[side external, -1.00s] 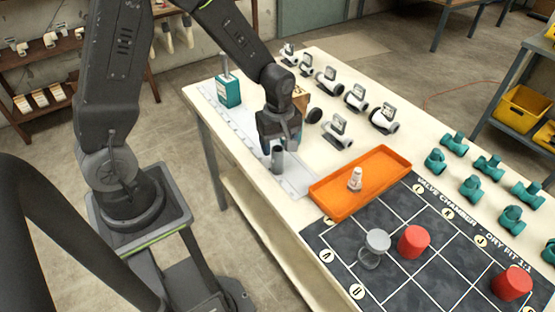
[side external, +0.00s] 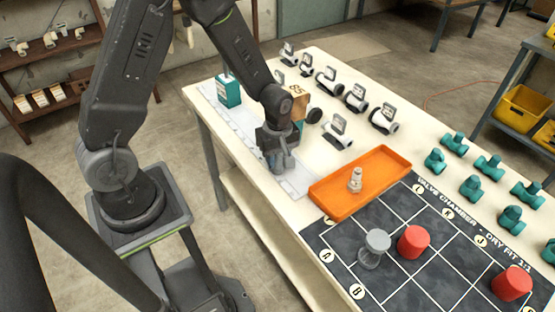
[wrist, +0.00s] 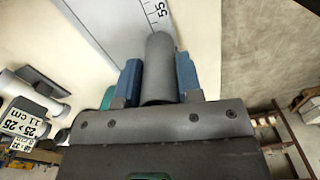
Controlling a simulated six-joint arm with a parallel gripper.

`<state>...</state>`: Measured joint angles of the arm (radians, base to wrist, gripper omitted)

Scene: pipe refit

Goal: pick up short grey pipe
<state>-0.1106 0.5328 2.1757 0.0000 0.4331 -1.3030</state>
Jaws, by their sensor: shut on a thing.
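The short grey pipe (wrist: 159,68) stands between the two blue fingertips of my gripper (wrist: 159,80) in the wrist view, with a finger against each side. In the side view my gripper (side external: 279,160) is low over the white ruler strip (side external: 296,184) along the table's near left edge. The pipe (side external: 279,165) is mostly hidden there by the fingers. It appears upright, at or very near the strip; I cannot tell whether its lower end touches it.
An orange tray (side external: 325,205) with a small pale fitting (side external: 355,179) lies to the right. A dark grid mat (side external: 440,262) holds red cylinders (side external: 412,242) and a grey piece (side external: 374,248). A teal box (side external: 228,91) and a tan block (side external: 300,103) stand behind; labelled fittings (side external: 355,97) line the back.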

